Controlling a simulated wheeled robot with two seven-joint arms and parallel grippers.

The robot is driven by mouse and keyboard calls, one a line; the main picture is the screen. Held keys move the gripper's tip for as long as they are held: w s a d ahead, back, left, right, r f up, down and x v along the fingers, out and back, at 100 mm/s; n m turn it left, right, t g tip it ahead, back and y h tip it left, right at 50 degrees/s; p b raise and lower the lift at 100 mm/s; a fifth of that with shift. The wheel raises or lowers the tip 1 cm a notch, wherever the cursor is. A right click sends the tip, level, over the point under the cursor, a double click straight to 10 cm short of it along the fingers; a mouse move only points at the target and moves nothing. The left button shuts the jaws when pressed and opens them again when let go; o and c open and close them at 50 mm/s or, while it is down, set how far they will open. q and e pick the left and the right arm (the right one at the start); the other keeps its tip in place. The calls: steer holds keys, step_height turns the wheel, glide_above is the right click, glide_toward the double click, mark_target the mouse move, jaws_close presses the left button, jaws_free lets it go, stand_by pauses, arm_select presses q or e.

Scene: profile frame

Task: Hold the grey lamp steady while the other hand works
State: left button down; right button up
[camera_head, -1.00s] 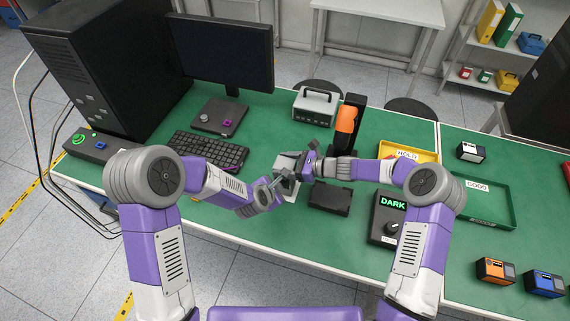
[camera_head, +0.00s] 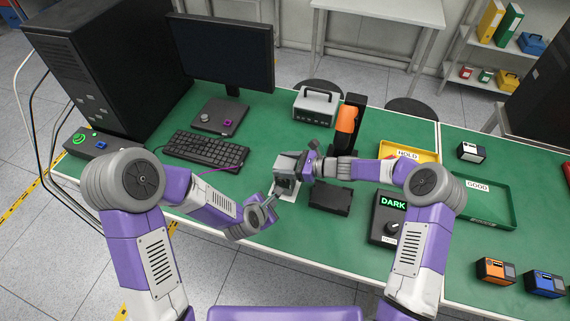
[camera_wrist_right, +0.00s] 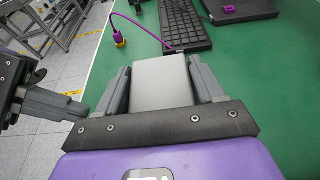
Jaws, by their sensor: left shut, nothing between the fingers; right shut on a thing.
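In the right wrist view the lamp's flat grey face (camera_wrist_right: 162,84) sits between both fingers of the right gripper (camera_wrist_right: 160,95). My left gripper (camera_head: 272,197) is shut and empty, just below and left of the lamp, apart from it. It also shows at the left edge of the right wrist view (camera_wrist_right: 45,103). The lamp's underside is hidden.
A black box (camera_head: 330,199), a DARK display unit (camera_head: 388,220) and an orange-black device (camera_head: 347,125) stand to the right. Green table is clear at front left.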

steer(key=o, duration=1.4)
steer(key=shift+c, duration=0.2)
